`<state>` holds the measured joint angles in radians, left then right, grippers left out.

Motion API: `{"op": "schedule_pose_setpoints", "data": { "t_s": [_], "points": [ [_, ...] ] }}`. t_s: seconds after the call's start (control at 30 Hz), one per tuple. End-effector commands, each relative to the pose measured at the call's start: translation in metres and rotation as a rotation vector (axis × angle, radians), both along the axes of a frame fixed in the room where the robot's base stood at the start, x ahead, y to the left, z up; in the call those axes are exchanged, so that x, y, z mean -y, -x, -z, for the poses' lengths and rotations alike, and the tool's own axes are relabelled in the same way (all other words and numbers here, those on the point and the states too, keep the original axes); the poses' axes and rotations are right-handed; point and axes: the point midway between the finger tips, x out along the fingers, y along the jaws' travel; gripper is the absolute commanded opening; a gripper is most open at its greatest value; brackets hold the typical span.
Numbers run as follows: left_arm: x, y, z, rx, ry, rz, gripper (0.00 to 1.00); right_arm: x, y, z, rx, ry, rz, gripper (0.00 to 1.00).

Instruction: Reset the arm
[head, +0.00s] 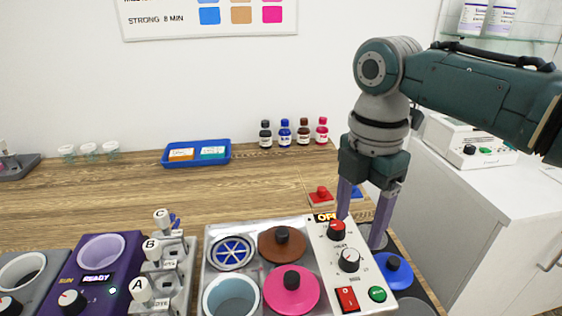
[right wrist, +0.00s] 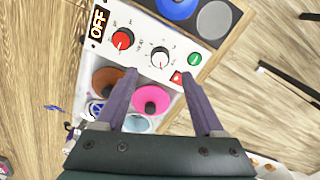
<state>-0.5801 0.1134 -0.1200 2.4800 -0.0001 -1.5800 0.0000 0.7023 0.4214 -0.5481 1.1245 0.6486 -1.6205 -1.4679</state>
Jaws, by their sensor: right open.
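My right arm comes in from the right in the head view, with its gripper (head: 361,231) pointing down over the control panel (head: 366,271) of the metal bath unit. The two purple fingers are apart, with nothing held between them. In the right wrist view the open gripper (right wrist: 160,74) has the panel beyond its tips. The panel has an OFF display (head: 325,217), a red knob (head: 336,230), a white knob (head: 349,260), a red switch (head: 347,299) and a green button (head: 377,293). My left gripper is not in view.
The unit holds a brown lid (head: 270,246), a pink lid (head: 291,297) and an open blue-grey cup (head: 231,297). A pipette rack (head: 177,275) and a purple device (head: 75,259) stand left. Several bottles (head: 285,134) and a blue tray (head: 197,164) are at the back. The middle wood is clear.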

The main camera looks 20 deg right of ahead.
Motion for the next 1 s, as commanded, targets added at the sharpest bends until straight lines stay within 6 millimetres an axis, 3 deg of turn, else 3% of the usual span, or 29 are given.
{"op": "schedule_pose_setpoints", "data": {
  "t_s": [0.2, 0.7, 0.87, 1.0],
  "points": [
    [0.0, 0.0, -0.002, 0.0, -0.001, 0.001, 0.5, 0.0, 0.0, -0.026, 0.001, 0.0, 0.0, 0.7],
    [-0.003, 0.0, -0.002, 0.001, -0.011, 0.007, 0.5, 0.0, 0.0, -0.028, 0.0, 0.0, 0.001, 0.7],
    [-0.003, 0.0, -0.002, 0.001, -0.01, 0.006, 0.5, -0.018, 0.016, -0.01, 0.007, -0.011, 0.054, 0.7],
    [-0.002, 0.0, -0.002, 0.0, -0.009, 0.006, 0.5, -0.055, 0.054, 0.018, 0.044, -0.056, 0.239, 0.7]
  ]
}}
